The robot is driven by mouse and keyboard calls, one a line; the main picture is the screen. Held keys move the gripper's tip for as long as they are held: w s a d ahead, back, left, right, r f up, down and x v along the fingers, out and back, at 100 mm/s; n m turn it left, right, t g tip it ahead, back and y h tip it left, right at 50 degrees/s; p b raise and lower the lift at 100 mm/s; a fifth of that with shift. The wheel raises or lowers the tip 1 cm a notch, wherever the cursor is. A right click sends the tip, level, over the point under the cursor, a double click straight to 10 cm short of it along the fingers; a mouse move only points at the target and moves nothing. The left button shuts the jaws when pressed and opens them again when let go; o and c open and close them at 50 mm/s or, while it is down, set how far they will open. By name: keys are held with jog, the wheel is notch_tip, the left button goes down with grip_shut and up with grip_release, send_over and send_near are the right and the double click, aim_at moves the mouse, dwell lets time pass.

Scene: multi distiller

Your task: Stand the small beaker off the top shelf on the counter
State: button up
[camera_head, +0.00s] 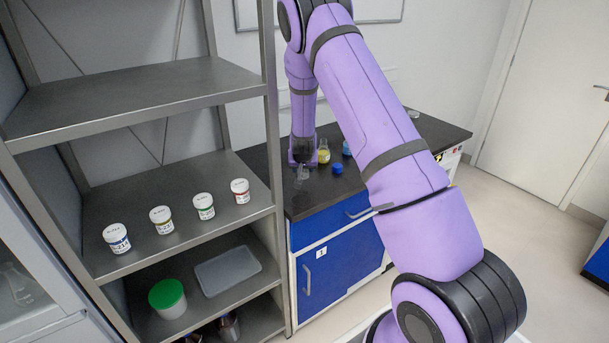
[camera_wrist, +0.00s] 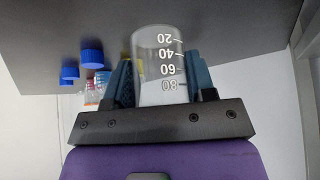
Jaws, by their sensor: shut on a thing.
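The small beaker (camera_wrist: 158,60) is clear glass with white marks. It sits between the two fingers of my gripper (camera_wrist: 160,85), which is shut on it. In the wrist view its marks appear upside down. In the head view the beaker (camera_head: 302,174) shows faintly below my gripper (camera_head: 302,160), low over the black counter (camera_head: 311,201) near its left part. I cannot tell whether its base touches the counter. The top shelf (camera_head: 130,95) of the grey rack is bare where it shows.
A yellow bottle (camera_head: 323,152) and a blue cap (camera_head: 337,168) are close on the right of my gripper. Blue-capped bottles show in the wrist view (camera_wrist: 91,57). Several white jars (camera_head: 162,220) stand on the rack's middle shelf. The counter's front left is clear.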

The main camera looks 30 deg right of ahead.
aim_at(303, 176)
jog(key=shift+f, duration=1.9)
jog(key=shift+f, duration=0.1)
jog(key=o, duration=0.9)
jog(key=v, duration=1.2)
